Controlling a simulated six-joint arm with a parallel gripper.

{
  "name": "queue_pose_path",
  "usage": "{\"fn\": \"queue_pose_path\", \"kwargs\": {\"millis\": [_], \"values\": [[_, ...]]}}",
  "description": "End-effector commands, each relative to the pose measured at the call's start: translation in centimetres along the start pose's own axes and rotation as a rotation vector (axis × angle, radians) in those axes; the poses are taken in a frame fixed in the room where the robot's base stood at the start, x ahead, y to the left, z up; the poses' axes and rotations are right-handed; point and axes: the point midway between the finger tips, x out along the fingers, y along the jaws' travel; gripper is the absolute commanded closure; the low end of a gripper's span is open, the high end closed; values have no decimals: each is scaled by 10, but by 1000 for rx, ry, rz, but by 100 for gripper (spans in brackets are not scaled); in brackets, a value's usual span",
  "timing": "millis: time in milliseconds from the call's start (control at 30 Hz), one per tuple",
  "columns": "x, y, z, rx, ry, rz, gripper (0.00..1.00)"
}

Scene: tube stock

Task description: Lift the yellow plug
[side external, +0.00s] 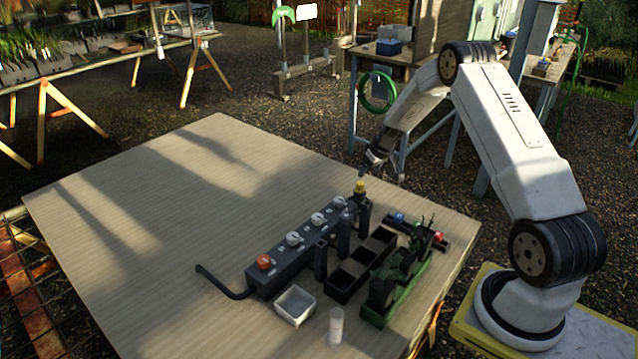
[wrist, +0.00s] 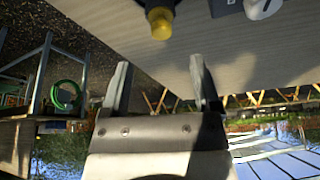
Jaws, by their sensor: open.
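The yellow plug (side external: 360,187) is a small yellow cap on top of a dark upright post (side external: 361,207), near the far end of the row of black equipment on the table. In the wrist view the yellow plug (wrist: 160,24) shows at the top, beyond my fingertips and roughly centred between them. My gripper (side external: 382,172) is just to the right of the plug and slightly higher in the side view, apart from it. In the wrist view my gripper (wrist: 160,78) has its two fingers spread with nothing between them.
A long dark box (side external: 300,250) with white knobs and one orange knob runs beside the post. A black compartment tray (side external: 350,280), a green rack (side external: 405,295), a white tray (side external: 295,306) and a pale cylinder (side external: 336,326) stand nearby. The table's left half (side external: 150,220) is clear.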

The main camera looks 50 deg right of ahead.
Motion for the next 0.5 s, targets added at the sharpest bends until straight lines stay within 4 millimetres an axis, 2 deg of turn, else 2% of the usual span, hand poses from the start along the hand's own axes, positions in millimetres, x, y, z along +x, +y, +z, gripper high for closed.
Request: {"fn": "queue_pose_path", "kwargs": {"millis": [300, 500], "values": [[20, -1, 0, 0, -1, 0, 21], [25, -1, 0, 0, 0, 0, 21]]}}
